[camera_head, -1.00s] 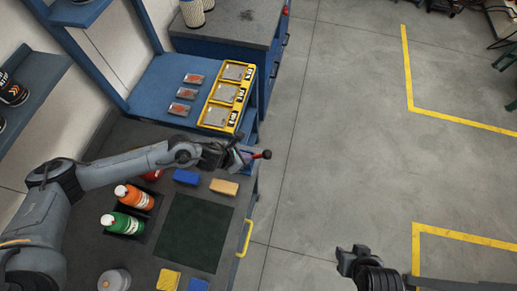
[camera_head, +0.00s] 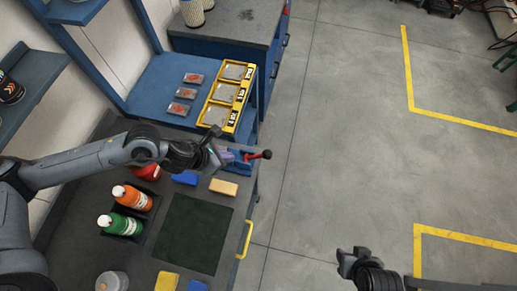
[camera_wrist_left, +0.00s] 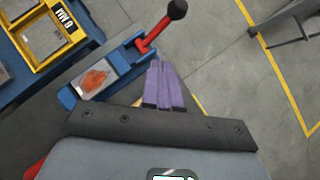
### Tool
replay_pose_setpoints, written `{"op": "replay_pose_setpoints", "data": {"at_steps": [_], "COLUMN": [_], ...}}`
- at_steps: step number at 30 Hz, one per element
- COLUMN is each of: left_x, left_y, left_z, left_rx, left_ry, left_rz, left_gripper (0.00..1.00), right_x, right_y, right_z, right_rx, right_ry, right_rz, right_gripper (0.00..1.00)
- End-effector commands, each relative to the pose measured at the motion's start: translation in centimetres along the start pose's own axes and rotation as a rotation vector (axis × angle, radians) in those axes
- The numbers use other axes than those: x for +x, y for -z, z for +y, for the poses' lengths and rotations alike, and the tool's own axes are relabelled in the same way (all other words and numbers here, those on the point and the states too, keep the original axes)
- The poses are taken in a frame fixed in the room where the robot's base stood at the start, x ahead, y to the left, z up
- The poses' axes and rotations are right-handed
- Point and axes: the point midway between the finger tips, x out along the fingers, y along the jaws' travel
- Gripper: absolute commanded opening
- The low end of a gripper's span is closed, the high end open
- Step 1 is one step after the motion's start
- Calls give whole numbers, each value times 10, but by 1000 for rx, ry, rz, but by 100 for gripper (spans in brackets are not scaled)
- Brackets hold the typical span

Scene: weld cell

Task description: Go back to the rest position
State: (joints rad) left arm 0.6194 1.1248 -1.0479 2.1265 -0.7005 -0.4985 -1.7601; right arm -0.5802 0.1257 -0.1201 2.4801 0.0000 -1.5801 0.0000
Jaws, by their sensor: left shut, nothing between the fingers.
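My left gripper (camera_head: 223,154) is over the far right part of the dark bench, just left of a blue fixture (camera_head: 240,163) with a red lever. In the left wrist view, its purple fingers (camera_wrist_left: 164,84) are together with nothing between them. The fixture (camera_wrist_left: 122,62) is beside them there and holds a metal plate (camera_wrist_left: 94,79) with a rusty patch. My right gripper (camera_head: 354,259) hangs over the open floor at the lower right. It is small and dark, and its jaw state is unclear.
A blue block (camera_head: 185,179) and a tan block (camera_head: 223,187) lie near the gripper. A yellow tray (camera_head: 213,115) lies beyond.

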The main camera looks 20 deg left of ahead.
Motion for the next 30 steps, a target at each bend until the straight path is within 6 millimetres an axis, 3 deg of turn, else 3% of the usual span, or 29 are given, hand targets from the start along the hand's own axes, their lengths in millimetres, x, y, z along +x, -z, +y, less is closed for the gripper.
{"op": "replay_pose_setpoints", "data": {"at_steps": [10,14,17,20,21,24,27,30], "left_x": [0,4,11,17,17,10,-3,-19], "left_y": [2,16,34,42,40,20,-12,-43], "left_z": [-1,-13,-44,-97,-123,-184,-225,-237], "left_rx": [-1,-16,-42,-92,-120,-228,-416,-721], "left_ry": [2,26,87,187,235,342,389,375], "left_rz": [3,31,61,70,63,6,-64,-116], "left_gripper": [0,0,0,0,0,0,0,0], "right_x": [0,-4,-10,-19,-23,-34,-44,-54], "right_y": [0,2,4,7,8,12,15,18], "right_z": [0,-1,-1,-2,-2,-2,-1,0], "right_rx": [2,5,7,10,11,12,11,9], "right_ry": [2,4,5,8,9,10,9,7], "right_rz": [0,0,1,1,1,1,2,1], "right_gripper": [43,43,43,43,43,43,43,43]}}
